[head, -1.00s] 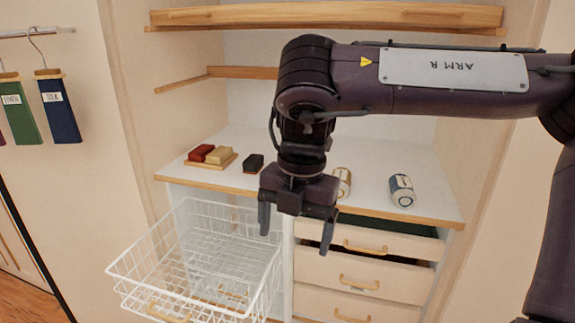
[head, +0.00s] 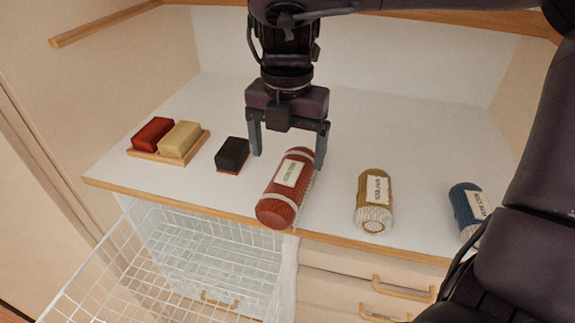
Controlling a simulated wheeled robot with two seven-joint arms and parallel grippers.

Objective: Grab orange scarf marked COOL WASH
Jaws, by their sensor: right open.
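Several rolled cloths with white labels lie on the white shelf top (head: 420,140). A rust-red roll (head: 275,208) lies nearest my gripper, its label too small to read. To its right are a mustard roll (head: 374,200) and a blue roll (head: 466,210), also with labels I cannot read surely. I cannot tell which is the orange scarf marked COOL WASH. My right gripper (head: 289,155) is open and points down, its fingers at either side of the red roll's far end in the picture. Contact cannot be told. My left gripper is out of view.
A wooden tray (head: 203,150) with a red block (head: 152,134) and a cream block (head: 180,140) stands at left. A black brush-like block (head: 232,153) is close to the left finger. A pulled-out white wire basket (head: 100,262) and drawers (head: 340,290) are below the shelf's edge.

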